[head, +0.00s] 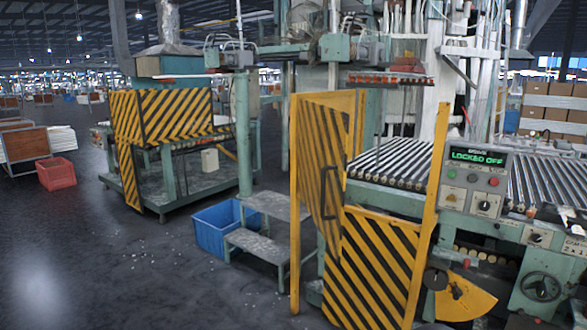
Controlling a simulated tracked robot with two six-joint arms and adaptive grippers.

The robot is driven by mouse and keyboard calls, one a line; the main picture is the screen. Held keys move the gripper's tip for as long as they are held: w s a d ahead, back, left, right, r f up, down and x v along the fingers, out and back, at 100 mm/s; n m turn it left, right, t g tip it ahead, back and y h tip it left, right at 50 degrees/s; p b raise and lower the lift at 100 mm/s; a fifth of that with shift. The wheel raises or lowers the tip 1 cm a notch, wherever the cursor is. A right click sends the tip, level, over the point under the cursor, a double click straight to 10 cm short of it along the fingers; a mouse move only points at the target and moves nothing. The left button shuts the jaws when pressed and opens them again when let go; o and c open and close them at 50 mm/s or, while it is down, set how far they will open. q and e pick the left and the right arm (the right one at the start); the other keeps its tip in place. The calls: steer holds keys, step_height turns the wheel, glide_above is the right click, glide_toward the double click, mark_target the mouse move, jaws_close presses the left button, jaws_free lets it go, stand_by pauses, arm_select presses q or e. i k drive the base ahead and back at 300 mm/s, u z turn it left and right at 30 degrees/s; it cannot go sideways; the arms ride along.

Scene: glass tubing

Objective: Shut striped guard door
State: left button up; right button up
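A lower yellow-and-black striped panel (370,265) fills the space below the opening. Which edge carries the hinges is unclear. Neither of my grippers can be made out in the head view.
Behind the opening lies a roller bed (400,165). A control panel (475,180) reading "LOCKED OFF" stands to its right. Grey steps (265,235) and a blue crate (215,225) stand left of the door. A red crate (56,173) is farther left. The left foreground floor is mostly clear.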

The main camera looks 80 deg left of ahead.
mark_target(325, 125)
steer(key=z, duration=1.25)
steer(key=i, duration=0.15)
steer(key=u, duration=3.65)
steer(key=i, duration=1)
steer(key=z, duration=0.2)
steer(key=k, duration=0.9)
steer(key=u, duration=0.15)
steer(key=i, duration=0.9)
steer(key=z, duration=0.05)
